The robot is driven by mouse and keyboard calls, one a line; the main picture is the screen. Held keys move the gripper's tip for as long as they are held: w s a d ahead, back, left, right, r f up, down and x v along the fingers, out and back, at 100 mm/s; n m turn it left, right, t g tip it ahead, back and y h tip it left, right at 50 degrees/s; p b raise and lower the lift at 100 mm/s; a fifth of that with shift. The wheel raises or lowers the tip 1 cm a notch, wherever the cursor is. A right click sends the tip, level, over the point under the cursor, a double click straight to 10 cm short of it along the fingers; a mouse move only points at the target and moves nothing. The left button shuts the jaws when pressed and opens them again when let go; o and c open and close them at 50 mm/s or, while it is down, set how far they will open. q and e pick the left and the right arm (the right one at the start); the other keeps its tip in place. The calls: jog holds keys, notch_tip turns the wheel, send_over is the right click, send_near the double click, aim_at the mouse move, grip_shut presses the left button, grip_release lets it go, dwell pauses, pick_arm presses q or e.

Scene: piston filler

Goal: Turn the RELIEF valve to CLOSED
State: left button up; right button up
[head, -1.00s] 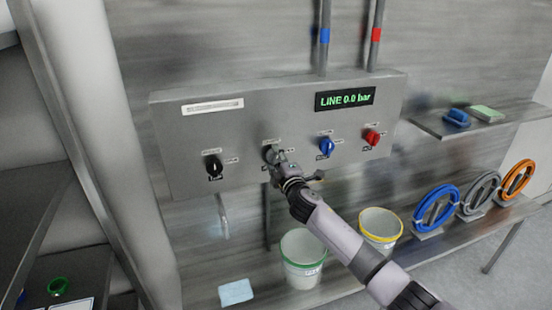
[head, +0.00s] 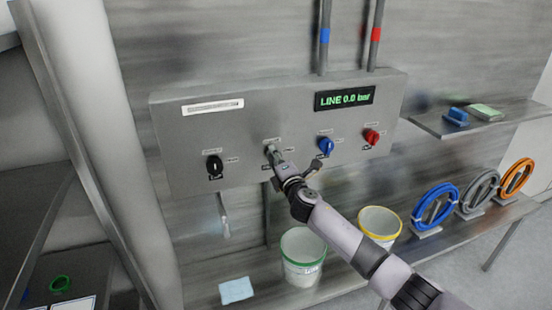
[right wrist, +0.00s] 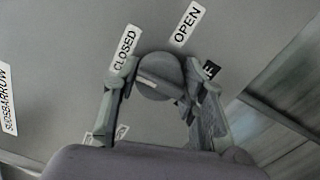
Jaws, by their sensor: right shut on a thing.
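A round grey valve knob (right wrist: 158,78) sits on the panel, with a CLOSED label (right wrist: 124,48) at its upper left and an OPEN label (right wrist: 187,24) at its upper right in the right wrist view. A label beside the right finger shows only an F; the rest is hidden. In the head view the grey knob (head: 270,148) is second from the left, partly covered. My right gripper (right wrist: 160,88) is shut on it, a finger on each side. It also shows in the head view (head: 277,160). I cannot tell the knob's exact angle. My left gripper is not in view.
The panel (head: 180,130) also carries a black knob (head: 214,166), a blue knob (head: 326,146) and a red knob (head: 371,137). Its display (head: 345,98) reads LINE 0.0 bar. Buckets (head: 302,262) and coiled hoses (head: 436,208) stand on the lower shelf.

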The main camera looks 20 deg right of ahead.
jog(key=shift+f, duration=0.1)
jog(key=o, duration=1.2)
jog(key=shift+c, duration=0.2)
jog(key=shift+s, duration=0.1)
jog(key=s, duration=1.2)
jog(key=shift+d, duration=0.2)
jog(key=shift+w, duration=0.1)
